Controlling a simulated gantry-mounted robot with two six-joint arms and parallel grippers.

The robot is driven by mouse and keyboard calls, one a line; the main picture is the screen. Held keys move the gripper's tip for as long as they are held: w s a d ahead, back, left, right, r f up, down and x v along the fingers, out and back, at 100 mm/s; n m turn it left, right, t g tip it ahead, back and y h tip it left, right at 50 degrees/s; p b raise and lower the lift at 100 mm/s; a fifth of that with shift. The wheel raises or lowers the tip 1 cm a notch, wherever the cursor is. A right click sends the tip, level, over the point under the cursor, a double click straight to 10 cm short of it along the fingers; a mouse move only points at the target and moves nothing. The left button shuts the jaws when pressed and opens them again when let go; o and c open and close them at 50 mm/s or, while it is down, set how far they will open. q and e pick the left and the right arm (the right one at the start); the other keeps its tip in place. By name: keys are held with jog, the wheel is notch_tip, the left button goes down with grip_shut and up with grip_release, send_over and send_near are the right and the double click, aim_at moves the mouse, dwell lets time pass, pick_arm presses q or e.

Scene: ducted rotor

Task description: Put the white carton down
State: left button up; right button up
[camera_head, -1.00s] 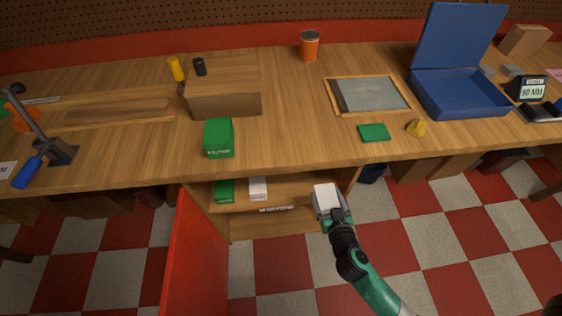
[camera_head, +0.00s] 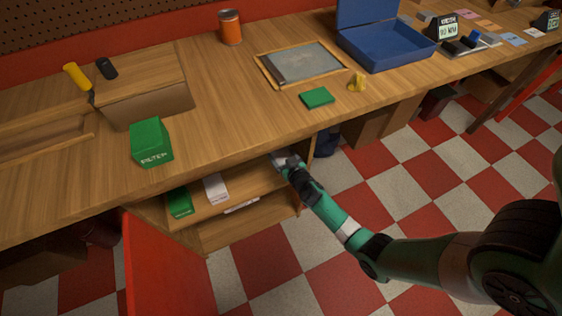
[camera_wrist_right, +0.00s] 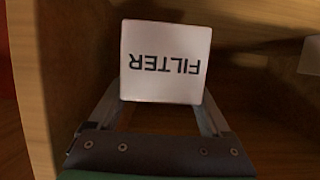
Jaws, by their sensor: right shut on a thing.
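My right gripper (camera_head: 284,158) reaches under the workbench top into the right side of the open cabinet. In the right wrist view its two fingers (camera_wrist_right: 160,108) are shut on a white carton (camera_wrist_right: 165,62), whose face reads FILTER upside down. The carton is mostly hidden in the head view by the bench edge and my gripper. It is beside the cabinet's side wall (camera_wrist_right: 60,70); I cannot tell whether it touches the shelf (camera_head: 245,187). Another white carton (camera_head: 215,187) and a green carton (camera_head: 179,202) stand on that shelf, left of my gripper. My left gripper is out of view.
The red cabinet door (camera_head: 165,265) hangs open at the left. On the bench (camera_head: 215,110) above are a green filter carton (camera_head: 150,142), a small green box (camera_head: 317,97), a blue case (camera_head: 390,45) and an orange can (camera_head: 230,27). Shelf space lies between my gripper and the standing white carton.

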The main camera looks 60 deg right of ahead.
aim_at(284, 163)
jog(key=f+b, duration=0.1)
jog(key=f, duration=0.1)
jog(key=f+b, duration=0.2)
jog(key=shift+w+d, duration=0.1)
jog(key=shift+d, duration=0.1)
jog(key=shift+r, duration=0.25)
jog(key=o, duration=1.4)
jog(key=shift+f, duration=0.1)
jog(key=p+v, duration=0.2)
jog(key=v, duration=0.1)
jog(key=shift+r, duration=0.4)
jog(key=v, duration=0.3)
jog(key=p+v, duration=0.1)
jog(key=v, duration=0.5)
jog(key=shift+f+p, duration=0.25)
jog(key=shift+p, duration=0.15)
